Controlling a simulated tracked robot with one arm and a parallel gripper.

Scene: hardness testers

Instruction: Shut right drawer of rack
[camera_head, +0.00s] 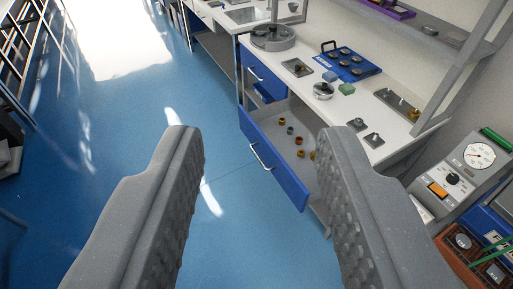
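My gripper (263,145) has its two grey ribbed fingers wide apart, with nothing between them. Beyond them stands a white-topped bench rack with blue drawers. One drawer (275,165) is pulled out well, showing its blue front and a silver bar handle (261,156). Several small brass-coloured and dark pieces lie in its grey tray. The right finger covers part of the drawer's right end. Above it, another blue drawer (262,79) looks shut, and a narrow opening with blue in it lies between them. My gripper is apart from the drawer, on the near side.
On the bench top (300,93) are a round grey dish (272,38), a blue tray (350,61) and small blocks. A gauge instrument (470,165) and an orange-brown box (465,245) stand at right. Blue floor (110,150) is clear at left.

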